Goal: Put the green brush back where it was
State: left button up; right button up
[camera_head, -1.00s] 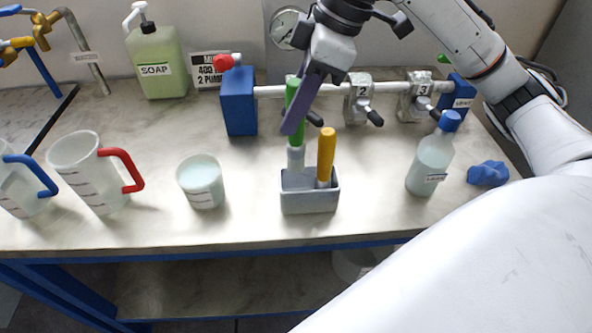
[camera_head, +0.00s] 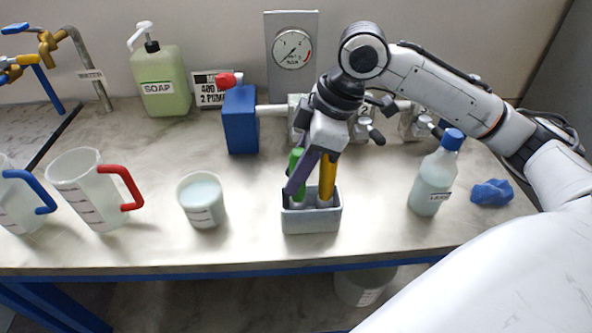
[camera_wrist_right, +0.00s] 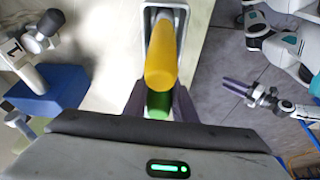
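The green brush (camera_head: 297,158) stands nearly upright, its lower part inside the left side of the grey holder (camera_head: 311,224). My right gripper (camera_head: 310,172) is shut on its green handle. In the right wrist view, the green handle (camera_wrist_right: 158,104) shows between the two dark fingers, partly behind a yellow handle. The yellow-handled brush (camera_head: 327,178) stands in the right side of the same holder. Whether the green brush rests on the holder's bottom is hidden. My left gripper (camera_wrist_right: 240,89) shows small at the right of the right wrist view, away from the holder; its opening is unclear.
A beaker (camera_head: 201,202) stands left of the holder, and a blue-capped bottle (camera_head: 432,178) and crumpled blue cloth (camera_head: 491,192) stand right. The valve manifold with its blue block (camera_head: 240,122) is behind. Jugs (camera_head: 88,190) and a soap bottle (camera_head: 162,82) are at left.

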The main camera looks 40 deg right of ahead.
jog(key=o, duration=0.3)
jog(key=shift+r, duration=0.15)
jog(key=p+v, duration=0.1)
jog(key=v, duration=1)
jog(key=shift+r, duration=0.4)
jog(key=shift+s+d+f, duration=0.1)
